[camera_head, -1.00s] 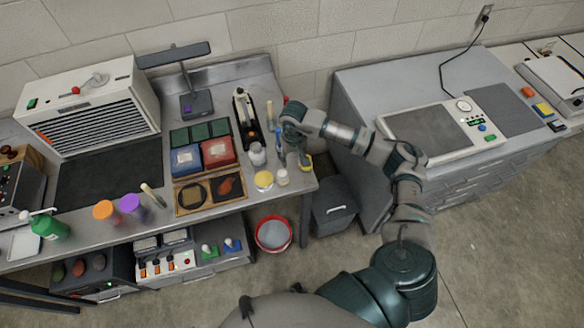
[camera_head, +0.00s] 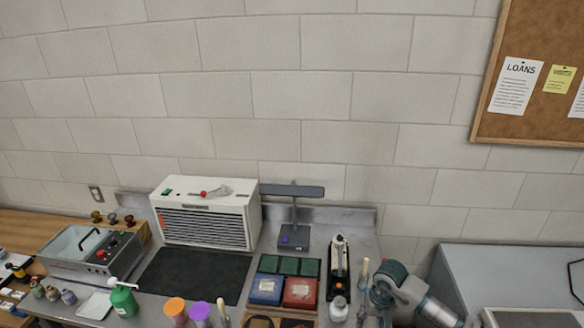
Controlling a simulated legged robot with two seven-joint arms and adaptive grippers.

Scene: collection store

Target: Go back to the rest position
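My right arm comes in at the lower right of the head view, over the right end of the metal workbench (camera_head: 350,222). Its wrist end (camera_head: 392,280) is beside a pale-handled tool and a small white-capped bottle. The fingers of my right gripper are cut off or hidden at the bottom edge, so its opening does not show. My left arm and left gripper are not in view.
A white louvred unit (camera_head: 205,212), a dark lamp (camera_head: 293,215), blue (camera_head: 265,289) and red (camera_head: 300,292) boxes and a green bottle (camera_head: 123,300) stand on the bench. A grey cabinet (camera_head: 500,265) is at right. A block wall (camera_head: 300,90) with a corkboard (camera_head: 525,30) rises behind.

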